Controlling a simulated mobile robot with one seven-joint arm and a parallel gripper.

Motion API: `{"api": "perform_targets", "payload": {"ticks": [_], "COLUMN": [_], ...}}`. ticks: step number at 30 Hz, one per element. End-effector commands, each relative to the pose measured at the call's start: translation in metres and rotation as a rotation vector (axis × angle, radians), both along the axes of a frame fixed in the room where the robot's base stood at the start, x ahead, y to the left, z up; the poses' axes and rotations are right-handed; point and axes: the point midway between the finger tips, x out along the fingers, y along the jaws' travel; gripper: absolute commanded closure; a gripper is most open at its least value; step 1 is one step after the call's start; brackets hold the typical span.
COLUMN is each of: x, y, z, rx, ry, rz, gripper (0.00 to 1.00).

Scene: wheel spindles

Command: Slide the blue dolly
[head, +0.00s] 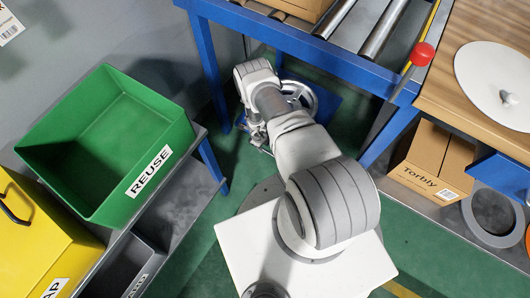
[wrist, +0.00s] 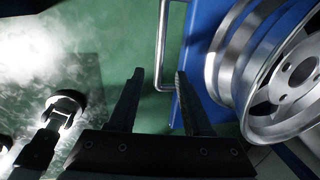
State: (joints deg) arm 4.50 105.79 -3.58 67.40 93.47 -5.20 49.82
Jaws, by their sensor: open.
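The blue dolly (wrist: 203,28) is at the upper right of the wrist view, with a metal bar handle (wrist: 162,38) along its left side. In the head view the dolly (head: 326,106) is on the green floor under the roller conveyor, partly hidden by my arm. A silver wheel rim (wrist: 225,60) rests on it; the rim also shows in the head view (head: 303,93). My gripper (wrist: 158,76) is open and empty. In the wrist view the handle's near end appears between its fingertips; I cannot tell whether they touch it.
A blue-framed roller conveyor (head: 280,32) stands over the dolly, its legs at either side. A green REUSE bin (head: 105,140) and a yellow bin (head: 35,245) stand left. A wooden-topped table (head: 450,100) with a cardboard box (head: 430,160) below is right.

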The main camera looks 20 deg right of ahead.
Motion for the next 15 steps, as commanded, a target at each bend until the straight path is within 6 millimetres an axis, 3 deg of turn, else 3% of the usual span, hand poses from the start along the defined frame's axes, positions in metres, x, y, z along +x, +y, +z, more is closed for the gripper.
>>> {"api": "perform_targets", "payload": {"ticks": [1, 15], "x": [0.001, 0.006], "y": [-0.001, -0.010], "z": [-0.012, -0.064], "rx": [0.000, 0.000], "ry": [0.000, 0.000], "rz": [-0.003, -0.002], "gripper": [0.50, 0.50]}}
